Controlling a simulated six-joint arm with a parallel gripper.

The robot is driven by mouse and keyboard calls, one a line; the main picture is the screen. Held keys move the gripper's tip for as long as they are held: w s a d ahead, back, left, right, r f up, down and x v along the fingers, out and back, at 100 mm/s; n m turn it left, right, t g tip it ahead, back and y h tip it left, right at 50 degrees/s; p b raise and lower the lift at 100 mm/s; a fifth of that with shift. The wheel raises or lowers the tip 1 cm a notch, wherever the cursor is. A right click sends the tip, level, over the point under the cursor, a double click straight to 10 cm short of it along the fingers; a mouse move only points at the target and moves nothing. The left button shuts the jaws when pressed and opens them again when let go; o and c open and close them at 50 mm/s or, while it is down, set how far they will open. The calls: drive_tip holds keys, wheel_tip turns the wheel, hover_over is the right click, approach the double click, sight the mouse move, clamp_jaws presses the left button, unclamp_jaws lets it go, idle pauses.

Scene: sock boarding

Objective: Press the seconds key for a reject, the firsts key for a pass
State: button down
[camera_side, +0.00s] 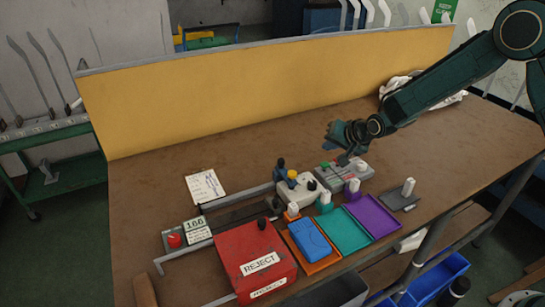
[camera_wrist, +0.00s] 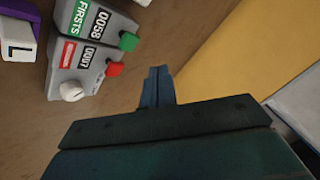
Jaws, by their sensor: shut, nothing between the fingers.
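The grey counter box (camera_side: 345,173) stands at the back middle of the bench in the side view. In the wrist view the box (camera_wrist: 88,45) shows a green key (camera_wrist: 128,41) beside the FIRSTS label and counter 0058. A red key (camera_wrist: 115,69) sits beside a red label, too small to read, and counter 0017. A white knob (camera_wrist: 72,91) is at its near end. My gripper (camera_side: 342,160) is shut and empty, over or just behind the box; contact cannot be told. Its fingertips (camera_wrist: 158,72) appear right of the keys in the wrist view.
A red REJECT box (camera_side: 245,245) stands at front left beside a display unit (camera_side: 195,224). A blue folded item (camera_side: 309,238) lies on an orange tray (camera_side: 328,263); teal (camera_side: 343,230) and purple (camera_side: 372,215) trays are alongside. A yellow panel (camera_side: 260,85) closes the back.

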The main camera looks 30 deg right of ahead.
sight(323, 162)
drive_tip(key=shift+f, duration=1.65)
drive_tip(key=shift+f, duration=0.2)
idle(0.8)
drive_tip(key=shift+f, duration=0.25)
drive_tip(key=shift+f, duration=0.65)
idle(1.4)
drive_tip(key=shift+r, duration=1.1)
drive_tip(key=shift+r, duration=2.5)
